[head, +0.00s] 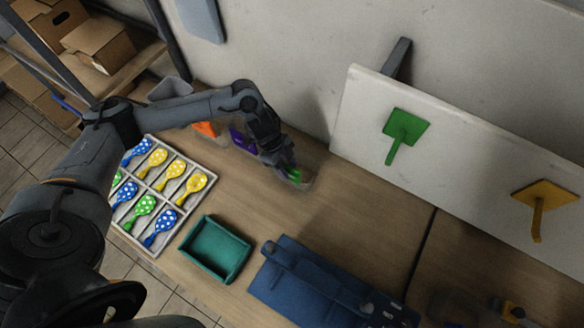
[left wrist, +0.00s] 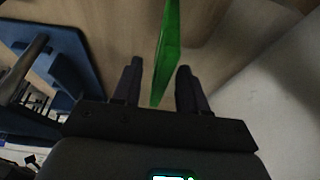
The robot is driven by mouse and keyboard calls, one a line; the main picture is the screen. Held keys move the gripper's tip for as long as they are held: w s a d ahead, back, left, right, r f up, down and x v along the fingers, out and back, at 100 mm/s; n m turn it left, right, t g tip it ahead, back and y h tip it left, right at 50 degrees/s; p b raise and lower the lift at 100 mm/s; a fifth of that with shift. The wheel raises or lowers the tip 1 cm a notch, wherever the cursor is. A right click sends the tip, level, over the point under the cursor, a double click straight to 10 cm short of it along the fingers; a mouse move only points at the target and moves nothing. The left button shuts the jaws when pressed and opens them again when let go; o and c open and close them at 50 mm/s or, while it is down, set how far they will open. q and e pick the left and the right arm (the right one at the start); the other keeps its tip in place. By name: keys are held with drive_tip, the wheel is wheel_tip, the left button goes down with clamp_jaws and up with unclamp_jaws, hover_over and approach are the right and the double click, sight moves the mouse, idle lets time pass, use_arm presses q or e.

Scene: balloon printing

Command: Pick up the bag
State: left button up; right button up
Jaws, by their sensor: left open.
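My left gripper (head: 287,169) is at the back of the wooden table, close to the wall, reaching down over a bag with green in it (head: 295,176). In the left wrist view a thin green sheet-like thing (left wrist: 168,50) stands edge-on between the two open fingers of my left gripper (left wrist: 155,82), with a gap on both sides. The clear outer part of the bag is hard to make out. A purple item (head: 242,139) and an orange item (head: 205,128) sit to the left, partly behind my arm. My right gripper is not in view.
A white divided tray (head: 152,187) holds several dotted paddle-shaped balloons. A teal bin (head: 216,249) and a blue machine (head: 310,287) stand toward the front. A white panel (head: 455,150) with green and yellow holders stands at the right. The middle of the table is clear.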

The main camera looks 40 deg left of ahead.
use_arm(q)
drive_tip(key=shift+x, duration=0.95)
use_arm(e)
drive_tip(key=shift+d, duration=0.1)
use_arm(q)
clamp_jaws()
drive_tip(key=shift+r, duration=0.1)
